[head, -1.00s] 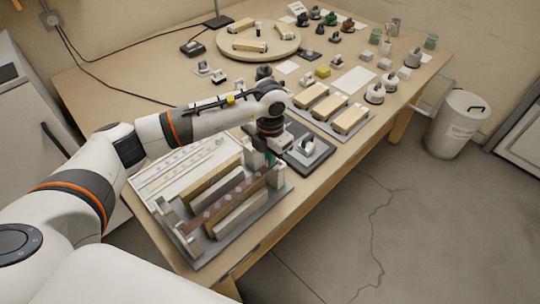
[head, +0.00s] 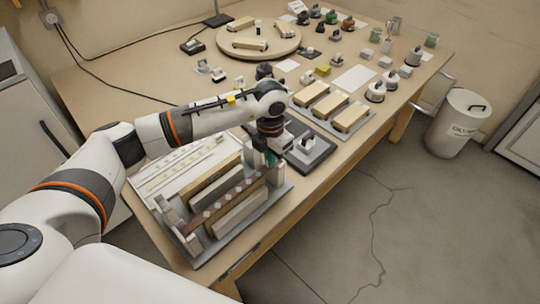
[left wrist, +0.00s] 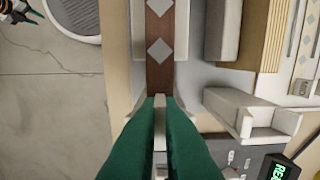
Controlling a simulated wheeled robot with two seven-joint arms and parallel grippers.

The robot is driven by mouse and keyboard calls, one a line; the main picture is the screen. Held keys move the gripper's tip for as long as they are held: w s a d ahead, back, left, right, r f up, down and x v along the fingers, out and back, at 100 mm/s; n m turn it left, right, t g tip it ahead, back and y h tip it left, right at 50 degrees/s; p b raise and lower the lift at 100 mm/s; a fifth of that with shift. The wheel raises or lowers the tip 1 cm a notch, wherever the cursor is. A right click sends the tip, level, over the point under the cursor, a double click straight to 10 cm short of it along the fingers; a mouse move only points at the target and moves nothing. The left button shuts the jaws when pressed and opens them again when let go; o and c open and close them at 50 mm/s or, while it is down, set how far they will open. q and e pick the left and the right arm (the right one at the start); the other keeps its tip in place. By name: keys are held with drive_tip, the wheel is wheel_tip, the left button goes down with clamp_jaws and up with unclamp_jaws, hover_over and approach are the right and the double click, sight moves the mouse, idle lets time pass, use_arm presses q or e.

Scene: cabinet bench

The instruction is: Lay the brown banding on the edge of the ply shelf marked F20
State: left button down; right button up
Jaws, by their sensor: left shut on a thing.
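The brown banding (head: 212,205) is a long thin strip with pale diamond marks. It lies lengthwise along the holder at the front left of the bench. My left gripper (head: 272,158) is at the strip's far end. In the left wrist view, the green fingers (left wrist: 160,118) are shut on the end of the banding (left wrist: 160,45), which runs away from them between pale surfaces. I cannot tell whether the strip touches the ply edge under it. A ply board (head: 215,178) stands in the holder beside the strip. The F20 mark is not readable.
The grey holder base (head: 205,257) carries upright blocks close around the strip. A pale marked board (head: 165,172) lies behind it. A dark pad with a small device (head: 307,145) and a tray of wood pieces (head: 325,107) lie to the right. A round board (head: 258,40) stands farther back.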

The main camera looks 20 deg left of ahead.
idle(0.4)
use_arm(q)
drive_tip(key=c, duration=1.5)
unclamp_jaws()
drive_tip(key=shift+o, duration=1.1)
drive_tip(key=shift+w+r+p, duration=0.1)
drive_tip(key=shift+r+p, duration=0.4)
drive_tip(key=shift+r, duration=0.15)
drive_tip(key=shift+r+p, duration=1.95)
drive_tip(key=shift+r, duration=1.35)
drive_tip(key=shift+s+f, duration=0.1)
drive_tip(key=shift+s, duration=0.1)
